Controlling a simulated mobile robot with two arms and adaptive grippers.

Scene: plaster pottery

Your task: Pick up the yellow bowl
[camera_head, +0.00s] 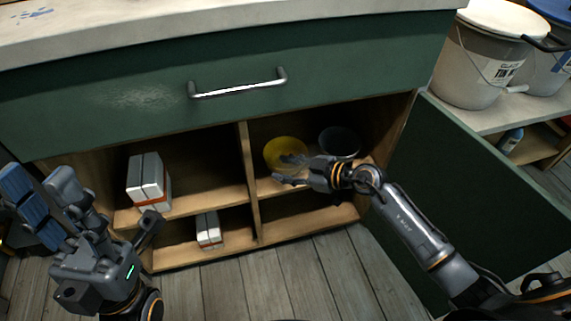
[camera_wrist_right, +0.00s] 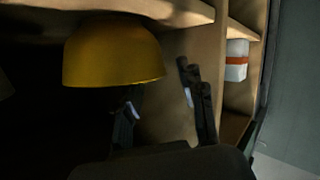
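The yellow bowl (camera_head: 284,147) sits on the upper right shelf of the open cabinet, left of a dark bowl (camera_head: 339,142). In the right wrist view the yellow bowl (camera_wrist_right: 113,55) appears rim down near the top. My right gripper (camera_head: 283,169) reaches in at the bowl's front edge and covers part of it. In the wrist view its fingers (camera_wrist_right: 163,105) are spread with a gap, close to the bowl's rim; I cannot tell whether they touch. My left gripper (camera_head: 98,209) is open and empty, in front of the cabinet's left side.
White boxes with orange bands stand on the upper left shelf (camera_head: 149,181) and lower left shelf (camera_head: 208,230). A divider (camera_head: 248,180) separates the compartments. The open green door (camera_head: 450,190) is at the right. Buckets (camera_head: 487,60) stand beyond it. The drawer handle (camera_head: 238,88) sticks out above.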

